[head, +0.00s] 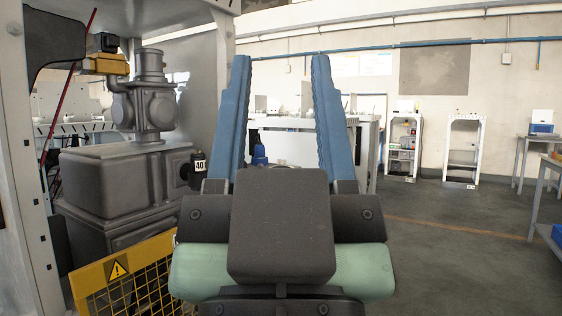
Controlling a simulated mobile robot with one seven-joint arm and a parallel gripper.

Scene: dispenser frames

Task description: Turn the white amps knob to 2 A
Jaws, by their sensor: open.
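My gripper (280,62) fills the middle of the head view, pointing away from me. Its two blue fingers stand wide apart and nothing is held between them. I cannot make out a white amps knob or any amp scale in this view. The gripper and its dark wrist block cover the centre and may hide things behind them.
A grey machine (115,180) with a black part labelled 40 (198,165) stands at left, close beside the left finger. A yellow mesh guard (125,282) is below it. White stands (463,150) and tables (540,150) line the far wall. Floor (450,235) at right is clear.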

